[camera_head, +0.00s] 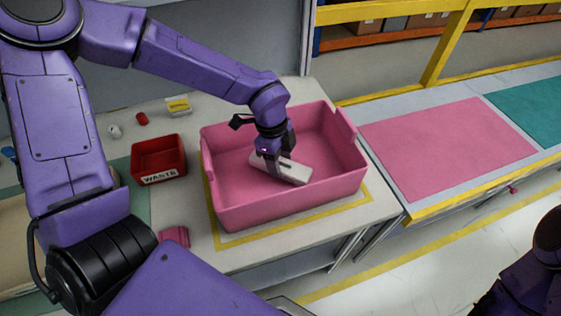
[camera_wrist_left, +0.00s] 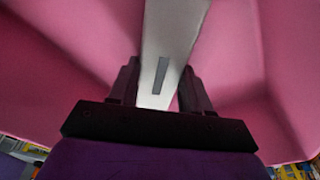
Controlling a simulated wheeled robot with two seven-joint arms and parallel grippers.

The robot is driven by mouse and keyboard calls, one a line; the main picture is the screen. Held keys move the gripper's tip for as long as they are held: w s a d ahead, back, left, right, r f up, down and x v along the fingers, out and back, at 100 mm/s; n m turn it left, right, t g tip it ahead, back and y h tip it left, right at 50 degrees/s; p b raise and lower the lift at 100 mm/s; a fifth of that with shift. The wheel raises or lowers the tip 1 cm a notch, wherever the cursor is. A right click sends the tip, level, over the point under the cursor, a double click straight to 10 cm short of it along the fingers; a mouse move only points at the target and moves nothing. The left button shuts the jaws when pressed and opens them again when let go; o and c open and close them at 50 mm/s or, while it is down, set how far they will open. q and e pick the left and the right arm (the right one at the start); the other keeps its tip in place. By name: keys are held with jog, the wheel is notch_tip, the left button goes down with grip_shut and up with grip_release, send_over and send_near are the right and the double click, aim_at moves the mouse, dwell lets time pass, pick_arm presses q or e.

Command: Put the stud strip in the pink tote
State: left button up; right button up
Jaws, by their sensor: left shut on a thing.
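The pink tote (camera_head: 290,205) stands on the workbench inside a yellow outline. The stud strip (camera_head: 292,172) is a long whitish bar inside the tote's walls, lying at a slant in the head view. My left gripper (camera_head: 272,168) reaches down into the tote and is shut on the strip near its left end. In the left wrist view the strip (camera_wrist_left: 172,45) runs between the two dark fingers, with pink walls (camera_wrist_left: 245,60) on both sides. I cannot tell whether the strip touches the tote's floor. My right gripper is not in view; a purple part of my body shows at the lower right.
A red waste bin (camera_head: 158,158) stands left of the tote. A small pink piece (camera_head: 174,236) lies at the bench's front. A yellow-and-white box (camera_head: 178,105), a red item (camera_head: 141,118) and a white item (camera_head: 115,131) lie at the back. A pink mat (camera_head: 447,145) lies clear on the right.

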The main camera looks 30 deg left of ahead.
pick_arm(q)
jog(key=shift+f, duration=0.9)
jog(key=o, duration=1.1)
jog(key=shift+r, duration=0.1)
jog(key=r, duration=0.4)
jog(key=a+r, duration=0.1)
jog(key=r, duration=0.3)
jog(key=r+b, duration=0.1)
jog(key=r, duration=0.3)
jog(key=shift+s+a+r, duration=0.1)
jog(key=shift+a, duration=0.3)
